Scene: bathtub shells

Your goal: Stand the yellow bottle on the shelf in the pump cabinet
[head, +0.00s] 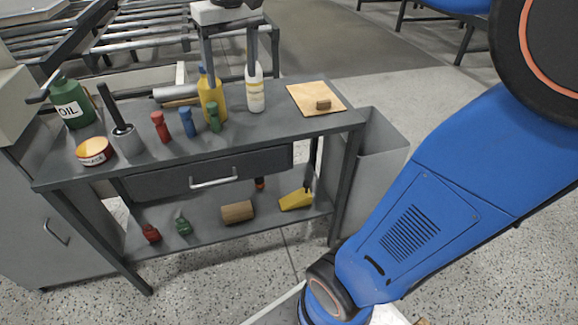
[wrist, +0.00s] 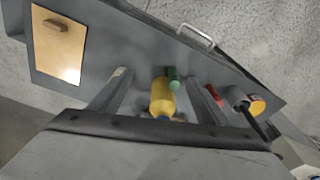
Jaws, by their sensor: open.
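The yellow bottle (head: 211,103) stands upright at the back of the grey workbench's top, with a blue cap. My gripper (head: 231,70) is open above the bench, pointing down, one finger by the yellow bottle and the other by the white bottle (head: 256,92). In the wrist view the yellow bottle (wrist: 162,98) shows between my two spread fingers (wrist: 155,92), with clear gaps on both sides; I see no contact. I cannot tell which thing is the pump cabinet; a closed grey cabinet (head: 50,225) with a handle stands at the left. No shelf inside it is visible.
Small red (head: 160,127), blue (head: 186,122) and green (head: 214,117) bottles stand close before the yellow bottle. A green oil can (head: 71,102), an orange tin (head: 95,151) and a wooden board (head: 315,97) are on the bench (head: 270,122). Several items lie on its lower shelf.

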